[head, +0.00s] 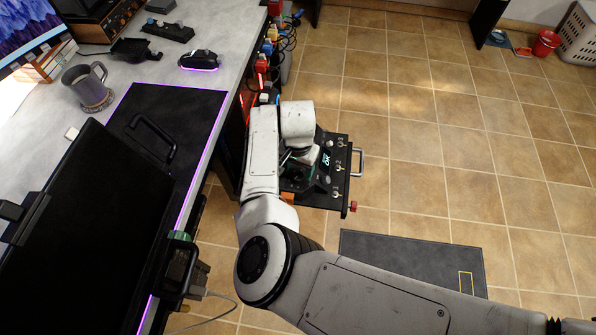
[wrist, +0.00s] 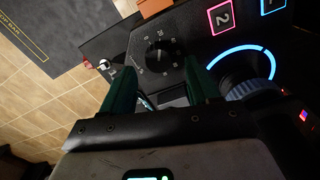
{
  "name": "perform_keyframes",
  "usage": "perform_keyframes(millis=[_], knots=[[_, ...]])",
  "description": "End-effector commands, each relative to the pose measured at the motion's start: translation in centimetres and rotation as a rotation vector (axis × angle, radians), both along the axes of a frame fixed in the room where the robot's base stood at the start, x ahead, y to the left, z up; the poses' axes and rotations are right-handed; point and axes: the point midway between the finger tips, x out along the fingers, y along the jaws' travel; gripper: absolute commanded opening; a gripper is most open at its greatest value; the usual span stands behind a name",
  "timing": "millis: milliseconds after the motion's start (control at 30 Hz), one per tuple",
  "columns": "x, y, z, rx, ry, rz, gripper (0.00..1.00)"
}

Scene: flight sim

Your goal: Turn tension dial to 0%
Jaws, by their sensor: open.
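The tension dial is a round black knob (wrist: 160,56) with a white scale around it, on a dark panel (wrist: 205,30) in the wrist view. My gripper (wrist: 166,80) has two green fingers, apart, with their tips just short of the knob on either side of it. Nothing is between the fingers, and they look clear of the knob. The scale figures are too small to read surely. In the head view the dark control box (head: 338,190) stands below the desk edge, and my arm hides the dial and most of my gripper.
A larger knob with a blue lit ring (wrist: 242,72) is right of my gripper, near a pink square marked 2 (wrist: 221,17). Toggle switches (head: 338,167) and a metal handle (head: 358,162) are on the box. The desk (head: 222,30) lies left; tiled floor (head: 440,130) is open right.

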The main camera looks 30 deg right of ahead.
Motion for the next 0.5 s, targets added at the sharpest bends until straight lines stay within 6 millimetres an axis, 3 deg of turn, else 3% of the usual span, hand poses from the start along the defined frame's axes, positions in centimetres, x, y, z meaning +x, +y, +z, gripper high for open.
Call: perform_keyframes(millis=[200,500], knots=[[0.0,0.0,-2.2,0.001,-0.001,-0.001,0.6],[0.0,0.0,-2.5,0.001,-0.001,0.0,0.6]])
